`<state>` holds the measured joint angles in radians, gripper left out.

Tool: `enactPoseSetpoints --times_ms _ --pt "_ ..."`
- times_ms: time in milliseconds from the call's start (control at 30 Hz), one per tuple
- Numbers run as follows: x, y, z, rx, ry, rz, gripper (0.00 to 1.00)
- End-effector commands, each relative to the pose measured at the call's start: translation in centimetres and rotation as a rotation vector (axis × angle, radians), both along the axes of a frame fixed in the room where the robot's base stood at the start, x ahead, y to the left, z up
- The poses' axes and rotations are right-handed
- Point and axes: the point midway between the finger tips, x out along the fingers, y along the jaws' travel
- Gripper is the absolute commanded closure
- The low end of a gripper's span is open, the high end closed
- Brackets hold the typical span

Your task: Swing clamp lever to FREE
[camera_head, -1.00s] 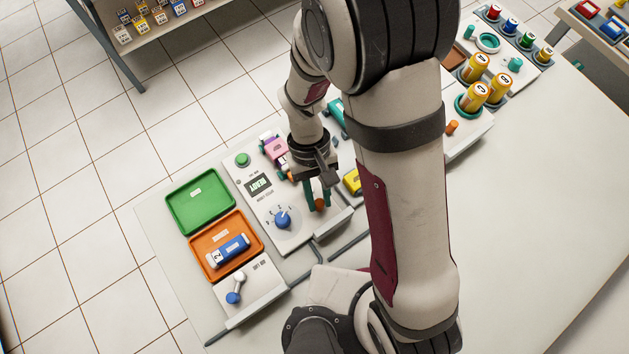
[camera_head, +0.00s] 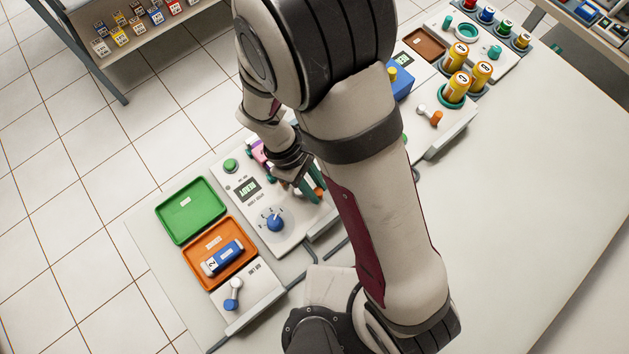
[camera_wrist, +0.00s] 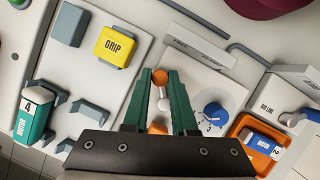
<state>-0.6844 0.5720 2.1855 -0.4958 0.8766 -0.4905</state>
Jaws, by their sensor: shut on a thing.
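The clamp lever shows in the wrist view as an orange knob (camera_wrist: 160,77) on a pale shaft (camera_wrist: 163,101) with an orange base (camera_wrist: 157,127). My gripper (camera_wrist: 160,75) is shut on the knob end, one green finger on each side. In the head view my gripper (camera_head: 312,192) reaches down to the dial station, and the orange knob (camera_head: 319,191) shows at its fingertips.
A blue dial (camera_wrist: 214,115) stands close to the right finger. A yellow GRIP block (camera_wrist: 115,47) and a teal motor block (camera_wrist: 33,112) lie left. An orange tray (camera_head: 245,265) holds a blue motor block (camera_head: 222,258). A second orange-tipped lever (camera_head: 435,117) stands farther right.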

Motion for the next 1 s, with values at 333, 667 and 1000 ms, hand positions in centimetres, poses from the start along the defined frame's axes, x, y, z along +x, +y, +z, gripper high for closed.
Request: enactPoseSetpoints --times_ms 333,667,1000 --pt "0.12 -0.02 0.01 0.0 0.0 0.03 1.0" --pt "0.14 -0.02 0.01 0.0 0.0 0.03 0.6" --pt "0.12 -0.01 0.01 0.0 -0.001 0.03 0.45"
